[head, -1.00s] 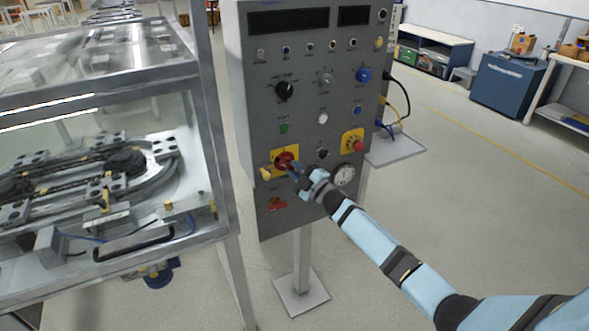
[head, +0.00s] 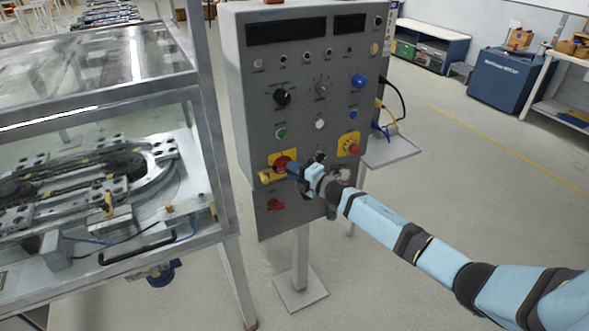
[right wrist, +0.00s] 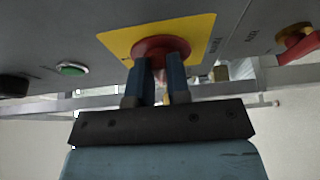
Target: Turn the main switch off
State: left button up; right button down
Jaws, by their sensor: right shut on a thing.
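The main switch (head: 281,162) is a red rotary knob on a yellow plate, low on the left side of the grey control panel. My right gripper (head: 294,170) is at the knob, reaching in from the right, and hides part of it. In the right wrist view the red knob (right wrist: 160,47) sits on its yellow plate, and the two blue fingers (right wrist: 160,80) are shut on it. The knob's grip is hidden between the fingers, so its exact angle cannot be told. My left gripper is not in view.
The grey control panel (head: 243,110) stands on a post. A glass-walled machine (head: 215,150) stands close on the left. Open floor lies right.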

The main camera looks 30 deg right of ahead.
jog(key=shift+w+r, duration=0.1)
jog(key=shift+r, duration=0.1)
jog(key=c, duration=1.1)
grip_release()
jog(key=shift+a+f, duration=0.1)
jog(key=b+v, duration=0.1)
jog(key=v, duration=1.2)
jog(key=shift+s, duration=0.35)
